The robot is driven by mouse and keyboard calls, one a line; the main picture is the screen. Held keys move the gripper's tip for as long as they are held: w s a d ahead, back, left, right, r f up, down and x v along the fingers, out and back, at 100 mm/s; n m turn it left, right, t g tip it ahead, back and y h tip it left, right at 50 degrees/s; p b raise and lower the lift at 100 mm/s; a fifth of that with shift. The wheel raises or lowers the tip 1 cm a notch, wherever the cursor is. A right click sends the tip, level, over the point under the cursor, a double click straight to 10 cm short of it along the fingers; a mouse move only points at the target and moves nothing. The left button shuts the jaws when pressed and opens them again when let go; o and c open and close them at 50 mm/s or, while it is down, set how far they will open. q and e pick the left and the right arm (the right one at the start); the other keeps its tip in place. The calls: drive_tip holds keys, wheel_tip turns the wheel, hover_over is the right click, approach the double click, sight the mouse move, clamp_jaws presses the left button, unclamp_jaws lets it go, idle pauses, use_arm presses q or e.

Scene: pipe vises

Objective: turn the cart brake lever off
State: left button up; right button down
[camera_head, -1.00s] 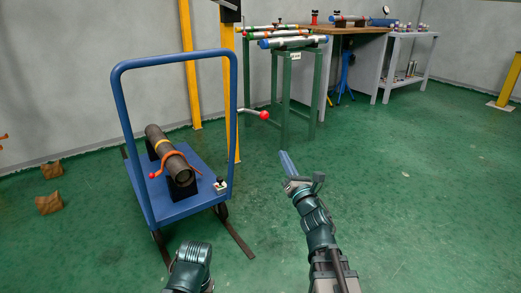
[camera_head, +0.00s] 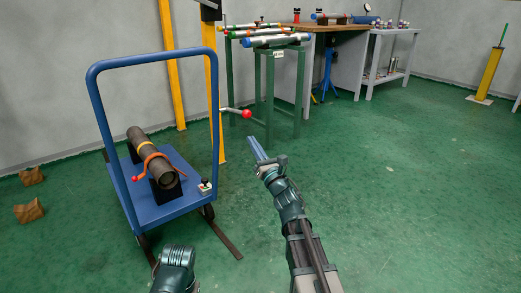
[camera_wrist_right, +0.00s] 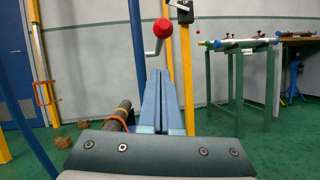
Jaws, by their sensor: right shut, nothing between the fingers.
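The blue cart (camera_head: 172,208) stands at left with its tall tubular handle facing me. A lever with a red ball knob (camera_head: 247,114) juts right from the handle's right upright, about halfway up. The knob also shows large in the wrist view (camera_wrist_right: 162,28), with its rod meeting the blue upright. My right gripper (camera_head: 256,146) is shut and empty, a little below the knob and apart from it in the head view. In the wrist view its closed fingers (camera_wrist_right: 159,95) point forward, below the knob. My left gripper is not in view.
A dark pipe (camera_head: 152,157) lies strapped on the cart deck. A yellow post (camera_head: 214,90) and a green pipe stand (camera_head: 270,85) are behind the lever.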

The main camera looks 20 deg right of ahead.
drive_tip(key=shift+w+r+p, duration=0.75)
drive_tip(key=shift+r+p, duration=0.15)
drive_tip(key=shift+r, duration=0.2)
drive_tip(key=shift+w+r+p, duration=0.75)
drive_tip(key=shift+r+p, duration=0.15)
drive_tip(key=shift+r, duration=0.15)
